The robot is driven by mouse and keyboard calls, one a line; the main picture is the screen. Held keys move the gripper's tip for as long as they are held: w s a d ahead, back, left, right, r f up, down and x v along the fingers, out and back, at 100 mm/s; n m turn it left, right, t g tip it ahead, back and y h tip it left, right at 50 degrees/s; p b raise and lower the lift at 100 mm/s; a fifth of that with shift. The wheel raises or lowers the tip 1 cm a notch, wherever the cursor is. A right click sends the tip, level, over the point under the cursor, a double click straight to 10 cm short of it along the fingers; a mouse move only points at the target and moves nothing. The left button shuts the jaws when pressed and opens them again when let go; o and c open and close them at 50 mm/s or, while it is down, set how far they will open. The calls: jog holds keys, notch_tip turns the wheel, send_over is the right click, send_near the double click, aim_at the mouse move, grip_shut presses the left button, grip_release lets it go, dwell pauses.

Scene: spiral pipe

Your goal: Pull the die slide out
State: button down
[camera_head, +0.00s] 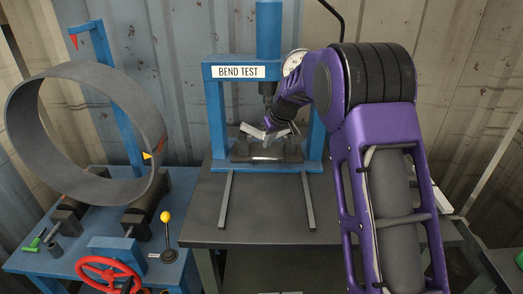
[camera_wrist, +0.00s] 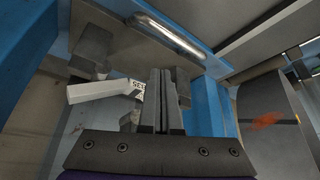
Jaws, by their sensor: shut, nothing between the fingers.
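The die slide (camera_head: 240,154) is a dark block assembly low in the blue press, with a shiny metal bar along its front edge. In the wrist view the slide's plate (camera_wrist: 130,42) and its bright bar (camera_wrist: 168,33) lie beyond my fingers. A pale bent strip (camera_head: 250,130) with printed marks sits over the die and also shows in the wrist view (camera_wrist: 105,91). My gripper (camera_head: 267,140) is inside the press opening, close to the strip, and hides part of the slide. In the wrist view its fingers (camera_wrist: 162,75) are together and empty; contact with the slide cannot be told.
The press (camera_head: 215,110) has blue uprights on both sides and a ram above. Two rails (camera_head: 227,200) run forward over the clear front of the grey table (camera_head: 265,222). A pipe-rolling machine with a large ring (camera_head: 22,110) stands left.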

jog(key=shift+f+b, duration=1.65)
jog(key=shift+f, duration=0.7)
jog(key=shift+s+f+b, duration=0.15)
jog(key=shift+s+b, duration=1.05)
jog(key=shift+s, duration=9.15)
jog(key=shift+w+r+p, duration=0.25)
jog(key=shift+r+p, duration=0.25)
notch_tip(320, 180, up, 6)
jog(key=w+p, duration=0.1)
jog(key=p, duration=0.3)
jog(key=shift+w+r, duration=0.15)
jog(key=shift+r, duration=0.05)
